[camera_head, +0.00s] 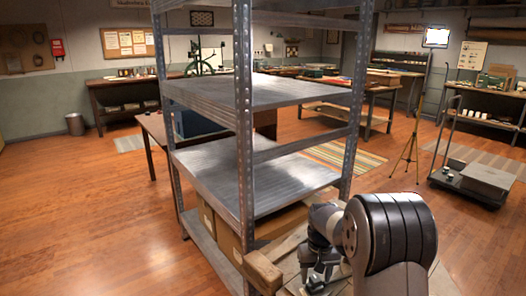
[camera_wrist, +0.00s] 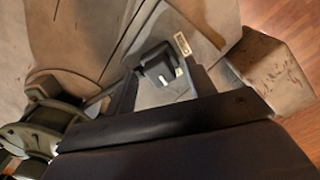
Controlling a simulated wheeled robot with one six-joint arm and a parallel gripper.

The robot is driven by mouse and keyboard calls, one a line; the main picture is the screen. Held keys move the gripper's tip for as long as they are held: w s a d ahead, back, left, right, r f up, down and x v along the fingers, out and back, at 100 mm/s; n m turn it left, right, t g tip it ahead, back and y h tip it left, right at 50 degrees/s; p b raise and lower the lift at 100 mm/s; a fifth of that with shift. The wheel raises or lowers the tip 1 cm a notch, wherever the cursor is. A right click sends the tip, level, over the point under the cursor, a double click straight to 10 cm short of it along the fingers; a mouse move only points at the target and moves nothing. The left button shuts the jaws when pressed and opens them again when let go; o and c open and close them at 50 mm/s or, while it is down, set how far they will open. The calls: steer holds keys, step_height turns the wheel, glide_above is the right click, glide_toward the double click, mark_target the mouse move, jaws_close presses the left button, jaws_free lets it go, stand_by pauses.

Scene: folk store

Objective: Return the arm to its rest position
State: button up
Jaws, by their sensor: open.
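My arm is folded low at the lower right of the head view, in front of the metal shelf unit (camera_head: 245,185). My gripper (camera_head: 316,280) hangs beneath the wrist, beside the lower part of the shelf, and is open. I see nothing held in it. In the wrist view, dark parts of my gripper (camera_wrist: 160,68) show over a pale beige surface (camera_wrist: 75,35). Much of the lower wrist view is filled by my own dark body, which hides what is behind it.
A worn wooden block (camera_head: 263,272) lies close left of my gripper; it also shows in the wrist view (camera_wrist: 270,72). Cardboard boxes (camera_head: 228,236) fill the shelf's bottom. A flat cart (camera_head: 468,185) and tripod (camera_head: 408,155) stand right. The wood floor (camera_head: 90,215) at left is clear.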

steer(key=n+b, duration=0.2)
steer(key=n, duration=0.3)
steer(key=shift+r, duration=1.3)
steer(key=shift+s, duration=0.15)
